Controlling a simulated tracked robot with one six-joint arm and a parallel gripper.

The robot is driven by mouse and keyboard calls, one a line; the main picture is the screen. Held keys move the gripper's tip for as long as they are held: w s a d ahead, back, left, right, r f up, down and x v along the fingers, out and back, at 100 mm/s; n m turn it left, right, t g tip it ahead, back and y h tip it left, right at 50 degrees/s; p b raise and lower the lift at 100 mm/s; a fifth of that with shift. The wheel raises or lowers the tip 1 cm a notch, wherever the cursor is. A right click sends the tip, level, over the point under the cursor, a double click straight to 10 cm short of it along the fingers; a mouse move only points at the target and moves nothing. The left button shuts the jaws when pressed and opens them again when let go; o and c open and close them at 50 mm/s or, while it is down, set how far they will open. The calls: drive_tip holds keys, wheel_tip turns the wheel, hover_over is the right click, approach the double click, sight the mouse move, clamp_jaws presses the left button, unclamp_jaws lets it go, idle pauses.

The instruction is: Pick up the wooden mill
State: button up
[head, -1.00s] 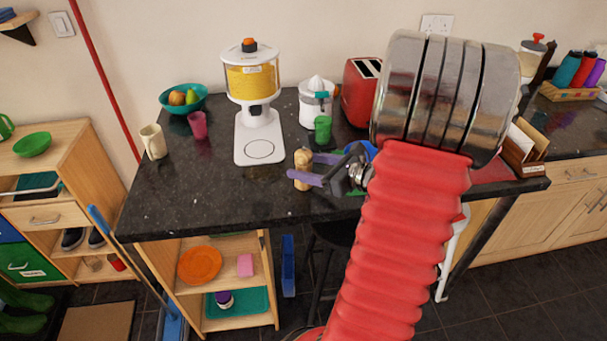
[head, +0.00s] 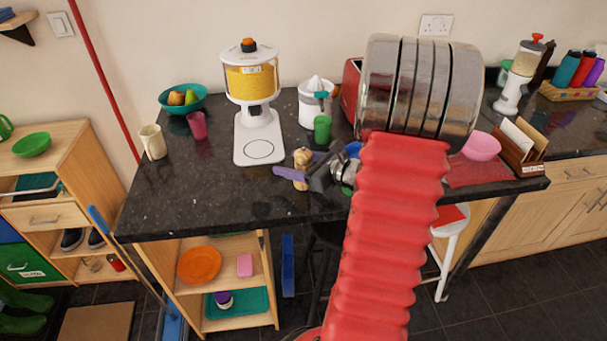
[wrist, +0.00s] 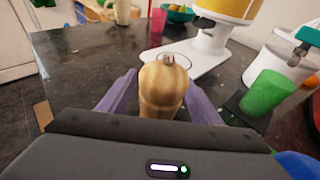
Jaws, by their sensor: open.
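The wooden mill (head: 301,160) stands upright on the dark granite counter (head: 200,205), in front of the white dispenser. It has a pale, rounded wooden top. My gripper (head: 294,165) is open, with its purple fingers on either side of the mill in the head view. In the wrist view, the mill (wrist: 162,85) stands between the two purple fingers (wrist: 160,98), with the left finger beside it and the right finger close to its side. Whether either finger touches the mill I cannot tell. The mill's lower part is hidden behind my gripper in the wrist view.
A green cup (head: 322,128) and a white juicer (head: 314,102) stand just behind and right of the mill. The white dispenser (head: 257,130) is behind left. A red toaster (head: 352,88) is partly hidden by my arm. The counter's left front is clear.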

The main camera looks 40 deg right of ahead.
drive_tip(key=shift+c, duration=0.6)
drive_tip(key=c, duration=1.1)
drive_tip(key=shift+r, duration=0.15)
wheel_tip(320, 180, up, 10)
idle(0.6)
